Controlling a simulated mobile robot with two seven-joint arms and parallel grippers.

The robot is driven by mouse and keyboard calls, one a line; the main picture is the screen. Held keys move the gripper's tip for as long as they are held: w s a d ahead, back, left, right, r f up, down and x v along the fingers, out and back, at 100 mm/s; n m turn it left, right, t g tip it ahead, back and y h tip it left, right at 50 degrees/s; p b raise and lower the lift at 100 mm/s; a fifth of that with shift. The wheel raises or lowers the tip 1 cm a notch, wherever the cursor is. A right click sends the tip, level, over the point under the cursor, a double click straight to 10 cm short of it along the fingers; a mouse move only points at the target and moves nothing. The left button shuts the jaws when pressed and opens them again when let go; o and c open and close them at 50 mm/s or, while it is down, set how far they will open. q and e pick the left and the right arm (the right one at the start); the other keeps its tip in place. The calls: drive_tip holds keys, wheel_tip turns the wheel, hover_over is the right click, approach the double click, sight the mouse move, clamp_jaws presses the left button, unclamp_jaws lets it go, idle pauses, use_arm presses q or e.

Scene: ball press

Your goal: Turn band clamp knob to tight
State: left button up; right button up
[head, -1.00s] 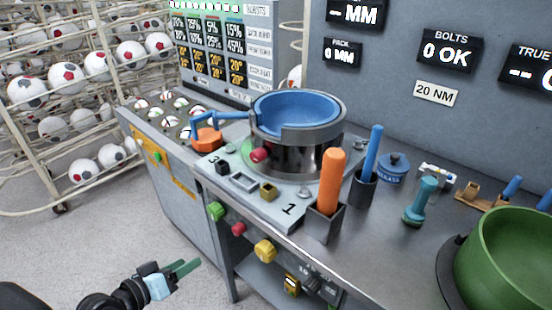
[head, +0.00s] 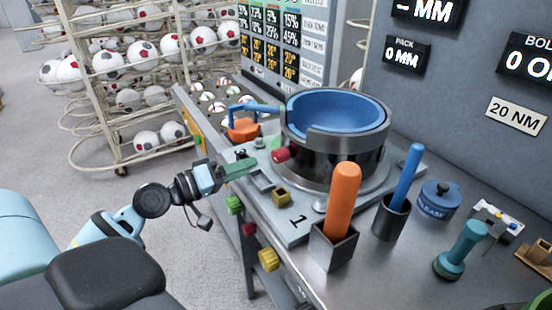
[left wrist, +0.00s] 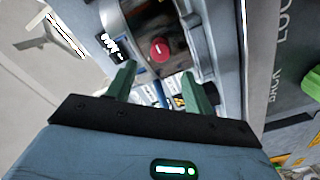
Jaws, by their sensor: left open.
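The red knob (head: 281,154) sticks out from the side of the dark band around the press cylinder (head: 318,155); I take it for the band clamp knob. It also shows in the left wrist view (left wrist: 160,48), with a pale mark across its face. My left gripper (head: 240,168) has green fingers and is a little left of the red knob, apart from it. In the left wrist view the fingers (left wrist: 157,84) stand open with nothing between them, and the knob lies beyond the tips. My right gripper is out of view.
A blue bowl (head: 335,108) sits in the cylinder. An orange handle (head: 343,200) and a blue handle (head: 408,178) stand in holders to the right. Green (head: 234,204), red and yellow (head: 268,260) knobs line the bench front. A yellow block (head: 282,197) lies near the gripper.

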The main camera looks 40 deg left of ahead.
sight(274, 158)
use_arm(q)
drive_tip(key=shift+w+d+r, duration=0.15)
drive_tip(key=shift+w, duration=0.4)
drive_tip(key=p+x, duration=0.2)
drive_tip(key=x, duration=0.3)
drive_tip(key=shift+w+d, duration=0.15)
drive_tip(key=shift+w, duration=0.1)
drive_tip(key=shift+w+d, duration=0.25)
drive_tip(key=shift+w, duration=0.3)
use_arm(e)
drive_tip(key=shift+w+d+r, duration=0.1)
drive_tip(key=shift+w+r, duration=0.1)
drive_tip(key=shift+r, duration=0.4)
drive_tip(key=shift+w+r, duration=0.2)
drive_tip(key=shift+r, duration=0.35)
use_arm(q)
drive_tip(key=shift+c, duration=0.4)
drive_tip(key=c, duration=0.9)
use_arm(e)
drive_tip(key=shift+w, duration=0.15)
